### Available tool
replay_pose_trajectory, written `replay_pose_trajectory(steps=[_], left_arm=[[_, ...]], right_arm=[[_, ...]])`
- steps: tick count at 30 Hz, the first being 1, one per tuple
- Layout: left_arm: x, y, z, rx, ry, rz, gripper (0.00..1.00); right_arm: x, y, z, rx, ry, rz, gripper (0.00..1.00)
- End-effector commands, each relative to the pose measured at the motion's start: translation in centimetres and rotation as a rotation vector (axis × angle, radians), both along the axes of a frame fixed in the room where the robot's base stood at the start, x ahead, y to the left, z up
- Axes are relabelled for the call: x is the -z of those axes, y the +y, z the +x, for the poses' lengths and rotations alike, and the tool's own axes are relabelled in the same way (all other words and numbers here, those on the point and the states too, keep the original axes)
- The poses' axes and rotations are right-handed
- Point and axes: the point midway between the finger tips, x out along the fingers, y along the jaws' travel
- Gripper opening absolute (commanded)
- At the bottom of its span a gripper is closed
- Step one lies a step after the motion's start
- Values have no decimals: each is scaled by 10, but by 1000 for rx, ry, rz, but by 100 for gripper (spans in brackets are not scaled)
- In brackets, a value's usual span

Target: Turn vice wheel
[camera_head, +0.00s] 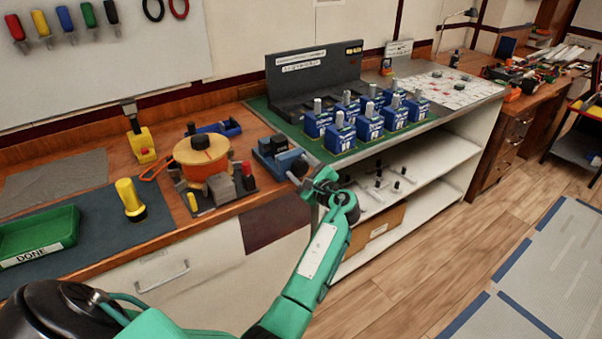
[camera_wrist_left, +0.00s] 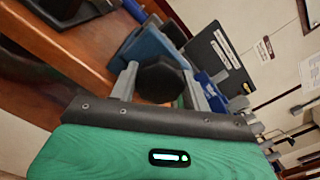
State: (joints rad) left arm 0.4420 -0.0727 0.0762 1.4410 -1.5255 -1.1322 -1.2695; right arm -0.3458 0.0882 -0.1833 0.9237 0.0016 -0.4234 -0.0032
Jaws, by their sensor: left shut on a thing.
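The blue and dark grey vice (camera_head: 277,155) sits on the wooden bench near its front edge, left of the green mat. My left gripper (camera_head: 301,172) is at the vice's near right end, its arm reaching up from the bottom of the head view. In the left wrist view, the vice wheel (camera_wrist_left: 160,78) is a black, faceted knob between the two grey fingers of my left gripper (camera_wrist_left: 158,86), which is shut on it. The blue vice body (camera_wrist_left: 150,45) lies just beyond. The wheel is mostly hidden by the gripper in the head view. My right gripper is not in view.
Several blue breaker boxes (camera_head: 370,126) stand in rows on the green mat (camera_head: 268,112) to the right. An orange round device (camera_head: 203,158) stands left of the vice. A yellow flashlight (camera_head: 130,199) and a green tray (camera_head: 40,232) are further left. White shelves (camera_head: 425,165) are below the mat.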

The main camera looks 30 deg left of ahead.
Motion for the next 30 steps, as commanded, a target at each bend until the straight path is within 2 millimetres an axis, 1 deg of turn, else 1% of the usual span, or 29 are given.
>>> replay_pose_trajectory(steps=[3, 6, 18, 19, 21, 22, 30], left_arm=[[1, 0, 0, 1, -28, -13, 25], [0, 0, 0, 1, -40, -18, 25], [0, 0, 0, 0, -47, -21, 25], [0, 0, 0, 0, -47, -21, 54], [0, 0, 0, 1, -46, -20, 67], [0, 0, 0, 1, -46, -20, 70], [0, 0, 0, 1, -45, -19, 70]], right_arm=[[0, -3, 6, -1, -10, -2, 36], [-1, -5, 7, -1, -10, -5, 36], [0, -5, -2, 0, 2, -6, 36], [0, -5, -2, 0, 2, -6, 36], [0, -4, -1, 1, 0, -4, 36], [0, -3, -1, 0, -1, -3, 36], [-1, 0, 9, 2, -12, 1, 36]])
